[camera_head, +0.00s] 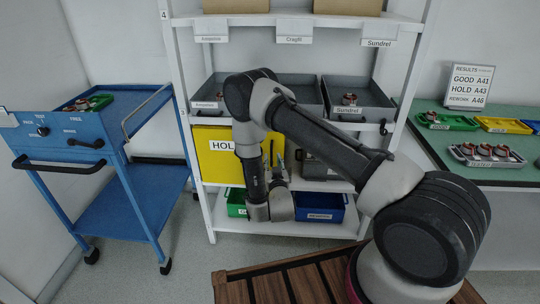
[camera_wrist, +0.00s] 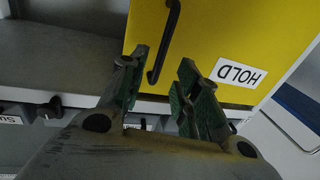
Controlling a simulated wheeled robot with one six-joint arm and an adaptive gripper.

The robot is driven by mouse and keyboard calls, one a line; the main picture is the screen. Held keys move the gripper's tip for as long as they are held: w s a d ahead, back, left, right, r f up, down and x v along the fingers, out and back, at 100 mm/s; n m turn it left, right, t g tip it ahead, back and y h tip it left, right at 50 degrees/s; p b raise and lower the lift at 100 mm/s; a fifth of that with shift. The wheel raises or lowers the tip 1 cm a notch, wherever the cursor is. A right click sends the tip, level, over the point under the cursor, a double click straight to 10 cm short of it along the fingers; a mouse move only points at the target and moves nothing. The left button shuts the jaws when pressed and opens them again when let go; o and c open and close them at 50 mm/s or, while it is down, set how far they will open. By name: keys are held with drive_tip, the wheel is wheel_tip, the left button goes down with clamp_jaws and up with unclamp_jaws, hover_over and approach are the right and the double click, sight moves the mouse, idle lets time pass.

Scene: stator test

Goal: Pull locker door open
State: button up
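The yellow locker door (camera_head: 215,169) with a white HOLD label (camera_head: 222,145) sits in the middle of the white shelf rack; it looks closed. My arm covers its right part in the head view. The yellow door (camera_wrist: 215,35) also shows in the wrist view, its label upside down, with a black bar handle (camera_wrist: 169,35) near its left edge. My gripper (camera_wrist: 164,58) is open, with green-padded fingers apart. The handle's end appears between the fingertips; contact is not visible. In the head view my gripper (camera_head: 275,150) is in front of the door's right side.
Grey bins (camera_head: 360,98) stand on the shelf above, and a green bin (camera_head: 236,203) and a blue bin (camera_head: 320,207) below. A blue cart (camera_head: 150,165) stands left; a green-topped table (camera_head: 430,140) stands right. A slatted wooden surface (camera_head: 300,280) lies in front.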

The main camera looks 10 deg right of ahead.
sight(271, 154)
drive_tip(key=w, duration=0.6)
drive_tip(key=shift+d, duration=0.4)
clamp_jaws()
